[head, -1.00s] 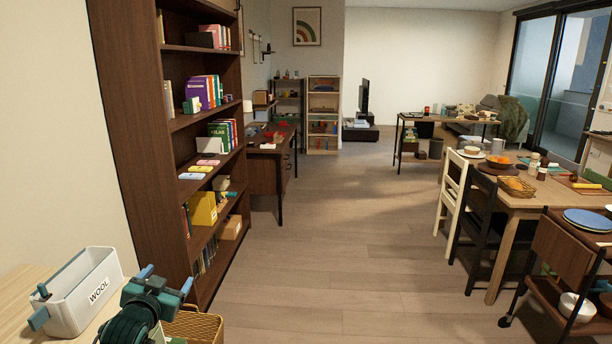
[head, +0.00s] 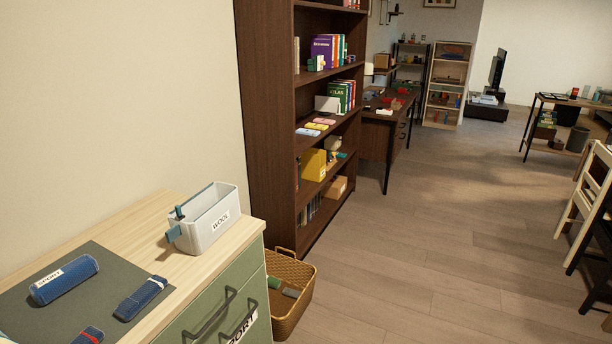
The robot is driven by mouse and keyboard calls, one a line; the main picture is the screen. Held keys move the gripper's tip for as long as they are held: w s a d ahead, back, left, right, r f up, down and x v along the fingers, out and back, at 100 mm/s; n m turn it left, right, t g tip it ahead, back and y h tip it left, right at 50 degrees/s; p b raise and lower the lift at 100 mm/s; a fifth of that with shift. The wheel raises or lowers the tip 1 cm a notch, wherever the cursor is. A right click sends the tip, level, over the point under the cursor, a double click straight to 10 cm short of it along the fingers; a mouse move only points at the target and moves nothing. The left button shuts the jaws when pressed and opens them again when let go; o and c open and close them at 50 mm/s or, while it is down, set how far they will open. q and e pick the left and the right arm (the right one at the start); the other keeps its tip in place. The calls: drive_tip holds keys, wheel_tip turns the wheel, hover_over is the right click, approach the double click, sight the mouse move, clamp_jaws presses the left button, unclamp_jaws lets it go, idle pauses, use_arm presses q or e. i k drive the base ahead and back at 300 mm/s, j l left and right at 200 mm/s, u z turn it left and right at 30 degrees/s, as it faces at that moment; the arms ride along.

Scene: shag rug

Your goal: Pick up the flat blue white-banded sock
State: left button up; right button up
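A flat dark blue sock (head: 142,298) with a thin pale band lies on the dark green mat (head: 105,258) on top of the dresser, at the lower left of the head view. Left of it on the mat lies a thicker, rolled-looking blue piece (head: 65,280) with a white label reading SPORT. Another dark blue piece with a red band (head: 88,336) is cut off by the bottom edge. Neither of my grippers shows in the head view now.
A white bin marked WOOL (head: 208,220) stands on the dresser's back right corner, with teal pieces at its left end. A wicker basket (head: 290,315) holding a few items stands on the floor beside the green drawers (head: 225,310). A tall bookshelf (head: 265,120) stands behind.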

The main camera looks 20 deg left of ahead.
sight(129, 307)
drive_tip(key=u, duration=1.8)
